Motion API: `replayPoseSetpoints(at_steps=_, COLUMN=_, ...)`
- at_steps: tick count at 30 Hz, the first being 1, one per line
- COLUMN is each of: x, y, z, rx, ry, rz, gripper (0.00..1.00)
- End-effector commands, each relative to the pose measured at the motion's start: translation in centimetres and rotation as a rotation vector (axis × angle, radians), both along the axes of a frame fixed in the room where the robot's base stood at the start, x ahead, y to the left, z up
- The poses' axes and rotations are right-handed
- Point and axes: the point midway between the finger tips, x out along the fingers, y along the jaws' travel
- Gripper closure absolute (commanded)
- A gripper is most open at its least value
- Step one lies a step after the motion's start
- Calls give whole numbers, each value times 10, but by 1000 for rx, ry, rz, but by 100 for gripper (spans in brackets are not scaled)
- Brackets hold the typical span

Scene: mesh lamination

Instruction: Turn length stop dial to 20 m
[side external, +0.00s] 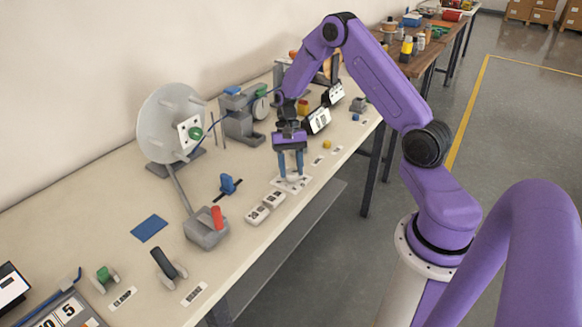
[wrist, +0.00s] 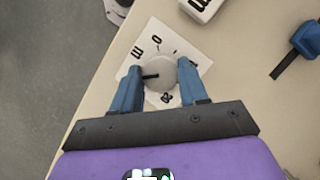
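The length stop dial (wrist: 160,72) is a round grey knob on a white printed plate (wrist: 187,45) near the table's front edge. It also shows in the side view (side external: 292,178). A black pointer mark on the knob points left in the wrist view, towards one finger. The printed marks around it are too blurred to read surely, and my fingers hide part of the plate. My gripper (wrist: 160,72) points down over the dial. Its blue fingers are apart, one on each side of the knob. I cannot tell whether they touch it.
White switch boxes (side external: 265,207) sit beside the dial plate. A blue slider (side external: 228,184) stands behind them. A grey box with a red lever (side external: 216,218) and a large grey disc (side external: 170,122) are farther left. The table's front edge is close to the dial.

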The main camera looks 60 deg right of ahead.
Motion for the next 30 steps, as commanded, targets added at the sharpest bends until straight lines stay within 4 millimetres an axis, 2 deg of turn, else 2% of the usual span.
replayPoseSetpoints(at_steps=14, x=1, y=1, z=0, rx=-1, ry=-1, rz=74, gripper=87)
replayPoseSetpoints(at_steps=30, x=3, y=3, z=1, rx=-1, ry=-2, rz=529, gripper=87)
